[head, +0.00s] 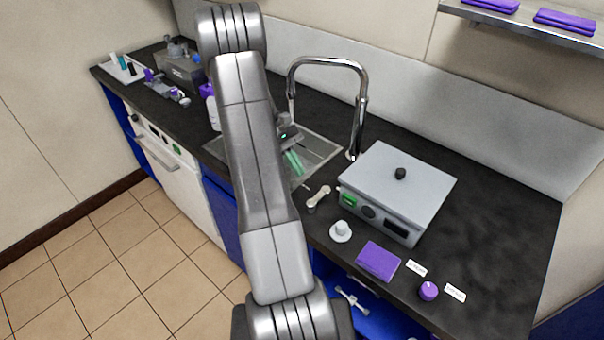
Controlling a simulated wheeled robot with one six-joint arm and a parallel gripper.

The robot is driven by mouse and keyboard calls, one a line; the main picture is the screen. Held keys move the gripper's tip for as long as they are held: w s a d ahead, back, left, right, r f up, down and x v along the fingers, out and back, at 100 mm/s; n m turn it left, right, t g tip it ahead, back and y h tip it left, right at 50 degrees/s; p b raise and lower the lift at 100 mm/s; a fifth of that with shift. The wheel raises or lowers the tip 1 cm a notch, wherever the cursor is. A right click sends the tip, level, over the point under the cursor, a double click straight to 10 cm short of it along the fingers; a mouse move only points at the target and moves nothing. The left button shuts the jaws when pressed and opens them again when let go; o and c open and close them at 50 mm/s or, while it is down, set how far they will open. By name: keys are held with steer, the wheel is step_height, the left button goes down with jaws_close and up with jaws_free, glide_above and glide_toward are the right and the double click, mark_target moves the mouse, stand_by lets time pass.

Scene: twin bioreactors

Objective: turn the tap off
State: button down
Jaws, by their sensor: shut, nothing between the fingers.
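The chrome tap (361,100) rises in a tall arch from the counter behind the sink. Its spout hangs down on the left over the sink. Its base is near the right back corner of the sink, and I cannot make out the lever's position. No water stream can be made out. The sink (322,157) is partly hidden behind my arm. My gripper (294,162), with green fingers, shows just past the arm, over the sink and below the spout. It is shut and empty, apart from the tap's upright.
A grey box-shaped device (400,185) with a black knob stands right of the sink. A pale small tool (318,197), a white knobbed piece (340,231) and a purple block (378,261) lie in front. Equipment (180,67) fills the counter's far left. A shelf (530,22) hangs upper right.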

steer(key=v, duration=0.7)
steer(key=shift+b, duration=0.35)
steer(key=shift+a+f, duration=0.1)
